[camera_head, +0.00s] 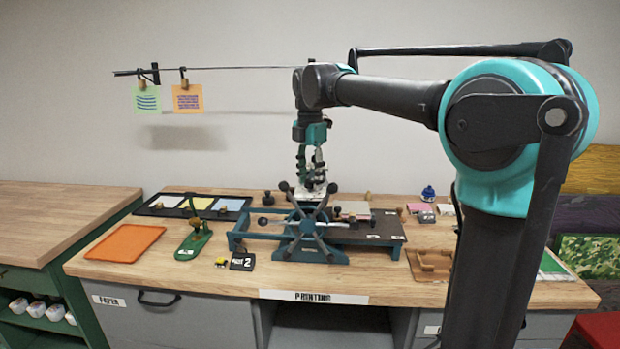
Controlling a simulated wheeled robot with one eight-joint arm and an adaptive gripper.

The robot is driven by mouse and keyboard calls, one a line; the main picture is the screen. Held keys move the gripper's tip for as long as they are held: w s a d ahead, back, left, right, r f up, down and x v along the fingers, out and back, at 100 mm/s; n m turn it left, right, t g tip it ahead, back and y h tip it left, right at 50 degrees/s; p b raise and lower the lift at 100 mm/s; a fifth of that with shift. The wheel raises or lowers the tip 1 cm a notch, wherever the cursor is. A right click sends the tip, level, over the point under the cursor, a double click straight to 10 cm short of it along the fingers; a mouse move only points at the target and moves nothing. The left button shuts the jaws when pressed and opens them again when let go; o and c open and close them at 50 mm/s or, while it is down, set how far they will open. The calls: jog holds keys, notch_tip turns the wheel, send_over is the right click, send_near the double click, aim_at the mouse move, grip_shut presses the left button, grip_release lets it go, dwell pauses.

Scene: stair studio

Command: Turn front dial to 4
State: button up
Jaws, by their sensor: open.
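A blue printing press (317,248) with a dark spoked handwheel (309,222) stands on the wooden workbench. I cannot clearly pick out a front dial or read its setting. A small black block (242,261) with a white 2 on it lies on the bench, left of the press's front. My gripper (313,180) hangs from my outstretched arm, pointing down over the press area behind the handwheel. Its fingers are small in the view, open, with nothing seen held. The wheel and metal parts around the gripper make contact hard to tell.
An orange tray (125,243) and a green stamp-like tool (193,241) lie to the left. A black tray (175,207) with coloured sheets is behind them. A wooden tray (432,266) lies to the right. Two cards hang from a wire above.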

jog(key=shift+c, duration=0.5)
grip_shut()
